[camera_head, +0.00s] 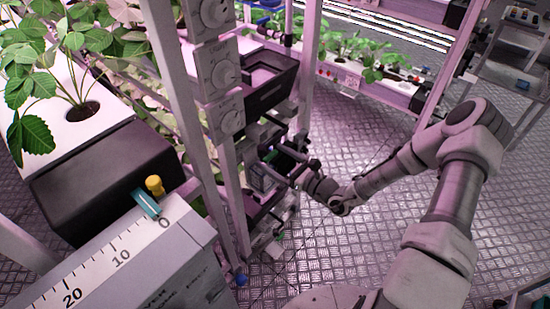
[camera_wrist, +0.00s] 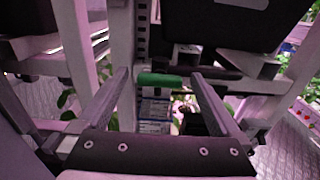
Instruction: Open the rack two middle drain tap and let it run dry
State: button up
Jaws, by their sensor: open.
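A green bar-shaped handle (camera_wrist: 160,79), which looks like a tap lever, shows in the wrist view below a dark trough end (camera_wrist: 215,22). It lies crosswise between my gripper's fingertips (camera_wrist: 160,75). The fingers are open, one on each side of it, and I see no clear contact. The tap's body and outlet are hidden or too dark to make out. In the head view my gripper (camera_head: 298,172) is low at the rack, below a black trough end (camera_head: 270,78). No water flow can be made out.
A near trough with a black end (camera_head: 105,180) carries a teal lever (camera_head: 145,203) and a yellow knob (camera_head: 155,186). Rack posts (camera_head: 185,95) and dial boxes (camera_head: 225,75) stand left of my arm.

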jog(key=shift+c, duration=0.3)
jog(key=c, duration=1.3)
jog(key=shift+n, duration=0.4)
jog(key=n, duration=0.3)
jog(key=shift+n, duration=0.4)
jog(key=n, duration=0.4)
jog(key=shift+s+f+n, duration=0.1)
jog(key=shift+f+n, duration=0.05)
jog(key=shift+n, duration=0.15)
jog(key=n+b, duration=0.1)
jog(key=n, duration=0.1)
jog(key=n+b, duration=0.2)
jog(key=n, duration=0.1)
jog(key=shift+a+f, duration=0.1)
jog(key=shift+f, duration=0.1)
jog(key=shift+n+b, duration=1.35)
jog(key=shift+n, duration=0.45)
jog(key=shift+r, duration=0.15)
